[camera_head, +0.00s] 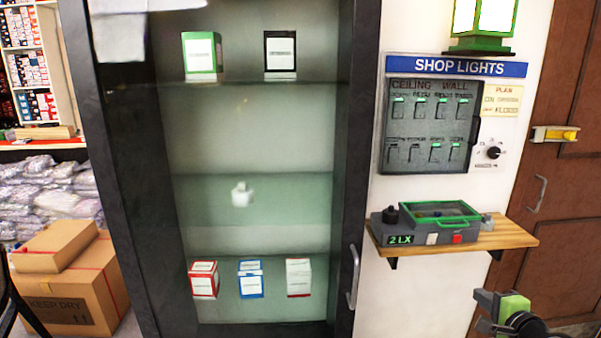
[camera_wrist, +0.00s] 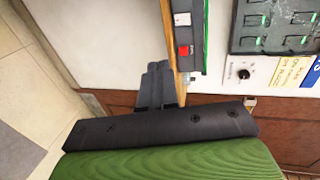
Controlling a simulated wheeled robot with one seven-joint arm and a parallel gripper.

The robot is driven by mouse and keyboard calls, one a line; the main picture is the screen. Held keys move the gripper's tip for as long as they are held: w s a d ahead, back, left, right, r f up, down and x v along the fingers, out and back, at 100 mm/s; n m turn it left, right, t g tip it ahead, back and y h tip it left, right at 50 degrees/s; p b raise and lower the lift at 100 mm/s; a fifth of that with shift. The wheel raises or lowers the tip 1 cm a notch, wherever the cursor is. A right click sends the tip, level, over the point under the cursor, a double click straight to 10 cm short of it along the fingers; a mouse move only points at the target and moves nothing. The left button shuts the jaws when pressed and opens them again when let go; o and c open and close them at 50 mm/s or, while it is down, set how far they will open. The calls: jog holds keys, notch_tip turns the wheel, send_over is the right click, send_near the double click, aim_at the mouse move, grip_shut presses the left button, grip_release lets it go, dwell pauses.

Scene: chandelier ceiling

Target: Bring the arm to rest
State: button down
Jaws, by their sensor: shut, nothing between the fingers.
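My gripper (camera_wrist: 157,84) shows in the wrist view, its two dark fingers together with nothing between them. The green and black end of my arm (camera_head: 512,312) is at the lower right of the head view, below and in front of the wooden shelf (camera_head: 515,234). In the wrist view, turned on its side, the fingertips lie near the shelf's edge (camera_wrist: 168,30) in the picture. I cannot tell the gap between them. The rest of my arm is outside the head view.
A grey device (camera_head: 413,236) with a "2 LX" display and red button sits on the shelf. A switch panel (camera_head: 430,127) and a dial (camera_head: 493,153) are above. A glass cabinet (camera_head: 355,100) stands left, a brown door (camera_head: 570,200) right. Cartons (camera_head: 75,285) are at far left.

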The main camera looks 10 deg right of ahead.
jog(key=s+a+r+n+g+y+p, duration=0.1)
jog(key=s+a+r+n+g+p, duration=0.3)
jog(key=a, duration=0.9)
jog(key=a+r+n+g+y+p, duration=0.25)
jog(key=a+r+n, duration=0.45)
jog(key=a, duration=0.6)
jog(key=s+a+r+n+g+h+p, duration=0.1)
jog(key=s+a+n, duration=0.3)
jog(key=s, duration=0.6)
jog(key=s+a+r+n+g+h+p, duration=0.1)
jog(key=s+a+r+n, duration=0.3)
jog(key=s, duration=0.7)
jog(key=shift+s+a+g+p, duration=0.2)
jog(key=shift+g+p, duration=0.25)
jog(key=shift+p, duration=0.45)
